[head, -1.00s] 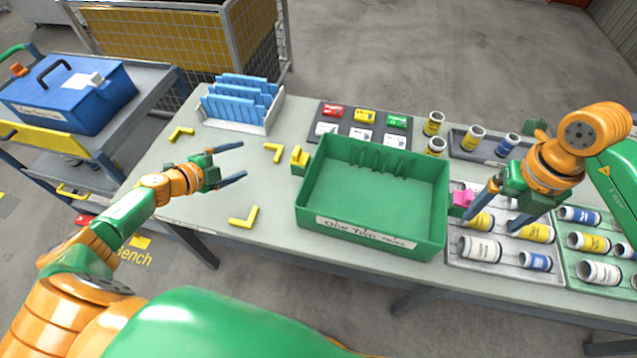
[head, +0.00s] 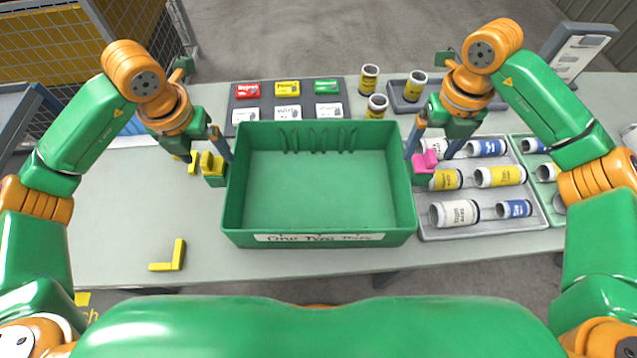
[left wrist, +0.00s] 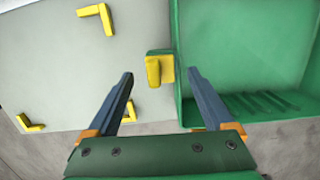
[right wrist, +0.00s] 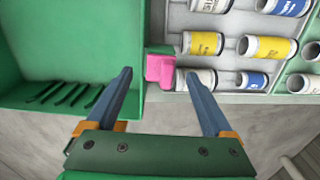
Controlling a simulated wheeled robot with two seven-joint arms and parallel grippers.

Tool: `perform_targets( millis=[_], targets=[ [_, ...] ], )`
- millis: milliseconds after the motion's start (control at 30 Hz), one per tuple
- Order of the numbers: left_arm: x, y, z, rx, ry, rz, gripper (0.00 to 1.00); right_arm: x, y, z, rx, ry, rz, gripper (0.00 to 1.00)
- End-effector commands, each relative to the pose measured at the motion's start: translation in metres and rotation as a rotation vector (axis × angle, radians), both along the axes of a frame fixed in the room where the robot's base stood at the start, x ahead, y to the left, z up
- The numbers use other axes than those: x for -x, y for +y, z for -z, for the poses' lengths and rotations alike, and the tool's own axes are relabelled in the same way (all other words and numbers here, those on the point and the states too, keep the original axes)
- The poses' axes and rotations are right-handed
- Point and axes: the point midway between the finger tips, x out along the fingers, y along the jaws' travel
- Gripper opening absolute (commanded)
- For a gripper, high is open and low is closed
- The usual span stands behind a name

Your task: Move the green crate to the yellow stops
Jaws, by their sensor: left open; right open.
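The green crate (head: 318,239) sits on the bench, open and empty, with a handwritten label on its front. A yellow grip (head: 212,165) is on its left side and a pink grip (head: 426,163) on its right. My left gripper (head: 205,152) is open above the yellow grip, which shows between its fingers in the left wrist view (left wrist: 155,70). My right gripper (head: 432,150) is open above the pink grip, which shows between its fingers in the right wrist view (right wrist: 160,70). L-shaped yellow stops (head: 170,257) (left wrist: 98,18) lie left of the crate.
A grey tray of cans (head: 487,230) stands close to the crate's right side. A dark mat (head: 264,104) with small packs lies behind the crate. The bench (head: 115,225) is clear around the stops at left.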

Motion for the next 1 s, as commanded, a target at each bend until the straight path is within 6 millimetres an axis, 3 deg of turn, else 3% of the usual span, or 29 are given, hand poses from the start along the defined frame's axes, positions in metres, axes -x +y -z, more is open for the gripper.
perform_targets(
  millis=[167,600,933,967,1000],
  targets=[
    [-0.001,0.000,0.004,0.001,0.002,-0.001,0.86,0.000,0.000,0.004,0.000,0.002,0.000,0.86],
    [-0.009,0.000,0.064,0.001,0.003,0.000,0.86,0.001,0.000,0.065,0.000,0.000,0.003,0.86],
    [-0.010,0.000,0.069,0.001,0.002,0.001,0.86,0.000,0.000,0.070,0.000,-0.003,0.002,0.86],
    [-0.010,0.000,0.069,0.001,0.002,0.001,0.84,0.000,0.000,0.070,0.000,-0.003,0.002,0.84],
    [-0.010,0.000,0.069,0.001,0.001,0.001,0.73,0.000,0.000,0.070,0.000,-0.003,0.002,0.73]
  ],
)
